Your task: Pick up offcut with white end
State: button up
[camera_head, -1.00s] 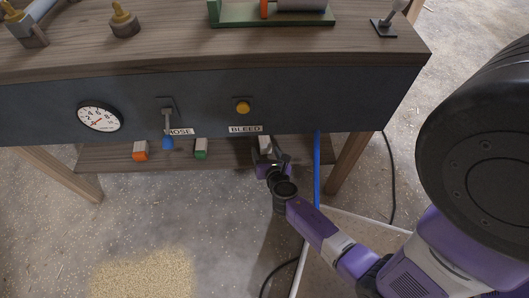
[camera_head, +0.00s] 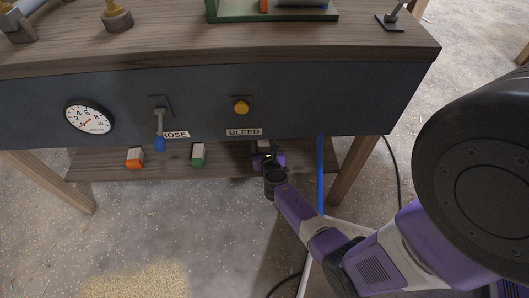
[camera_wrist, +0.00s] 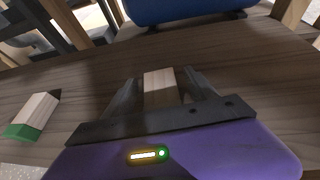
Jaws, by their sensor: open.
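The offcut with the white end (camera_wrist: 158,79) is a small pale wood block on the lower shelf. In the wrist view it stands between the two fingers of my gripper (camera_wrist: 160,92), which are open on either side of it; a gap seems to show, but I cannot tell whether either finger touches it. Its near part is hidden by my gripper body. In the head view my gripper (camera_head: 267,158) reaches in under the panel at the BLEED label and covers most of this block.
A green-ended offcut (camera_head: 197,155) and an orange-ended offcut (camera_head: 135,158) lie to the left on the shelf (camera_head: 230,172). The dark panel (camera_head: 320,95) overhangs the shelf. A blue hose (camera_head: 320,170) and a table leg (camera_head: 352,170) stand right of my gripper. A blue cylinder (camera_wrist: 190,10) lies behind.

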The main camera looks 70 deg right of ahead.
jog(key=shift+c, duration=0.5)
grip_shut()
jog(key=shift+r, duration=0.15)
